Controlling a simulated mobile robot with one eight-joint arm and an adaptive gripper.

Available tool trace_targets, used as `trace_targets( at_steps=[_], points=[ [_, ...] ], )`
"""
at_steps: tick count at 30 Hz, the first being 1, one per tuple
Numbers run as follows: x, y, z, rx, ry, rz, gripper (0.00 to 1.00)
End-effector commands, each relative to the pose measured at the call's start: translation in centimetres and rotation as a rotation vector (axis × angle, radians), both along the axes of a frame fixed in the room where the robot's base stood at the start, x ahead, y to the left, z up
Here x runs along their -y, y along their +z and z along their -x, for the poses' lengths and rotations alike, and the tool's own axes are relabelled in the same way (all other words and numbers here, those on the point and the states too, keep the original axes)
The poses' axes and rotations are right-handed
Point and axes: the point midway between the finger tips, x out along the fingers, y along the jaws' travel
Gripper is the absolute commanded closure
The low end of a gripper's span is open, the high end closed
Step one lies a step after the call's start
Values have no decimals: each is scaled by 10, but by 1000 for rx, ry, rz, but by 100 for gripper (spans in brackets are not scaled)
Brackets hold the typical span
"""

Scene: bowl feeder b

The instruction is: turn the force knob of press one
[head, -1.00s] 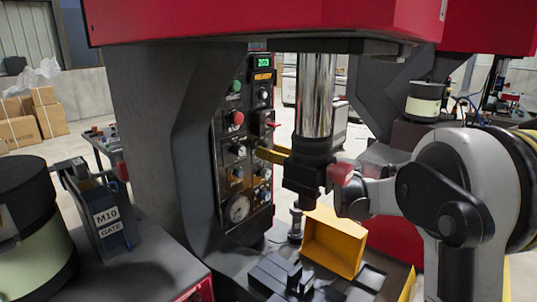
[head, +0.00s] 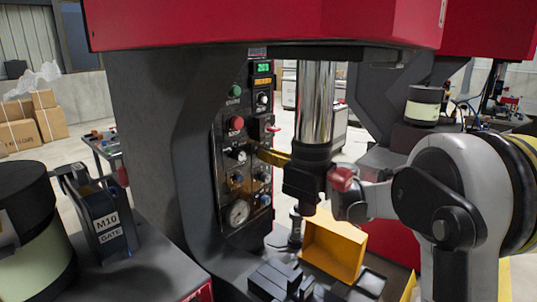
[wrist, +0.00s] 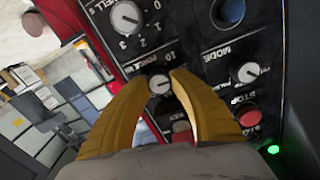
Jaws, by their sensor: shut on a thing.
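The force knob (wrist: 160,84) is a small round light-faced knob on the black control panel (wrist: 205,50). In the wrist view it sits between the tips of my yellow fingers, with a "10" and a partly covered label beside it. My gripper (wrist: 160,80) is shut on this knob. In the head view my gripper (head: 264,154) reaches from the right, past the press column, to the panel's right-hand row of controls. There the fingers hide the knob. The green display (head: 263,67) tops the panel; its digits are hard to read.
The dwell knob (wrist: 126,17), mode knob (wrist: 246,71), red stop button (wrist: 247,115) and a red control (wrist: 181,131) surround the gripped knob. The chrome ram (head: 314,105) stands close to my wrist. A yellow bin (head: 334,247) lies below it.

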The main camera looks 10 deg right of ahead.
Motion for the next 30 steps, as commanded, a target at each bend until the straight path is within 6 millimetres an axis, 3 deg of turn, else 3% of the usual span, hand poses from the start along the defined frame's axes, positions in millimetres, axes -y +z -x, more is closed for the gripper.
trace_targets(
  at_steps=[18, 30],
  points=[
    [1, 2, -1, -284, 0, -392, 100],
    [1, 1, -1, -394, 0, -544, 100]
  ],
)
